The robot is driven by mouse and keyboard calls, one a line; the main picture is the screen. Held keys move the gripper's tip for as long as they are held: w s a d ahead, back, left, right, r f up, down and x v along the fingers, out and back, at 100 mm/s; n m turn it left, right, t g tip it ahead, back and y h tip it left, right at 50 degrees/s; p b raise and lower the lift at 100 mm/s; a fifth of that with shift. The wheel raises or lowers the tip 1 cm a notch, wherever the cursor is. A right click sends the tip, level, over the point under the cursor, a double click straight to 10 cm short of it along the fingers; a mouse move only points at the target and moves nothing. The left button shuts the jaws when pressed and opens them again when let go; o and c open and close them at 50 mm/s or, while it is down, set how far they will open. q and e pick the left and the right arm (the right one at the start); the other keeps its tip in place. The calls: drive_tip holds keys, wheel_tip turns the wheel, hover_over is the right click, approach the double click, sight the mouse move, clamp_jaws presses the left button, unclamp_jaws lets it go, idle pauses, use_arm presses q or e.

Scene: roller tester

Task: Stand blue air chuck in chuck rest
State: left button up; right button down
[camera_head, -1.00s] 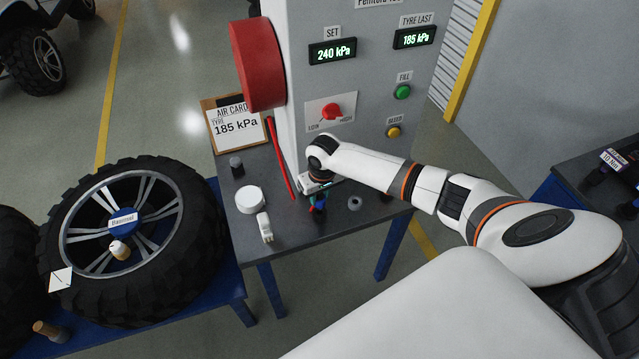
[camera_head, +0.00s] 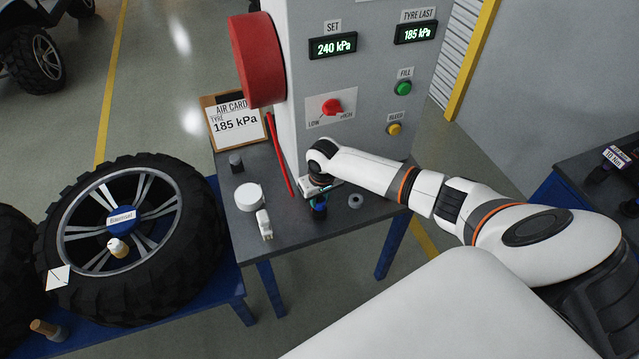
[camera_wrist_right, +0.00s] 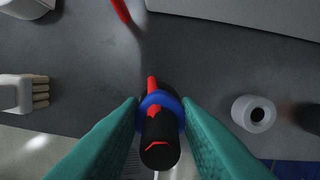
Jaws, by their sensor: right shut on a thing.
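The blue air chuck (camera_head: 320,212) is a dark cylinder with a blue collar and red marks; it also shows in the right wrist view (camera_wrist_right: 160,140). My right gripper (camera_wrist_right: 160,117) is shut on it, with teal fingers on both sides of the collar. In the head view my right gripper (camera_head: 320,194) is low over the grey table, close to the tester cabinet. A small grey ring with a dark hole, which looks like the chuck rest (camera_head: 355,202), stands just right of the chuck, apart from it; the wrist view shows it too (camera_wrist_right: 254,113). My left gripper is out of view.
The tester cabinet (camera_head: 365,60) rises behind the table (camera_head: 290,232). A red hose (camera_head: 279,158) hangs at its left edge. A white round cap (camera_head: 249,197), a white pronged item (camera_head: 265,224) and a dark knob (camera_head: 236,162) stand left. A tyre (camera_head: 180,270) lies further left.

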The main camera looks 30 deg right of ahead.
drive_tip(key=shift+f, duration=0.55)
drive_tip(key=c, duration=1)
unclamp_jaws()
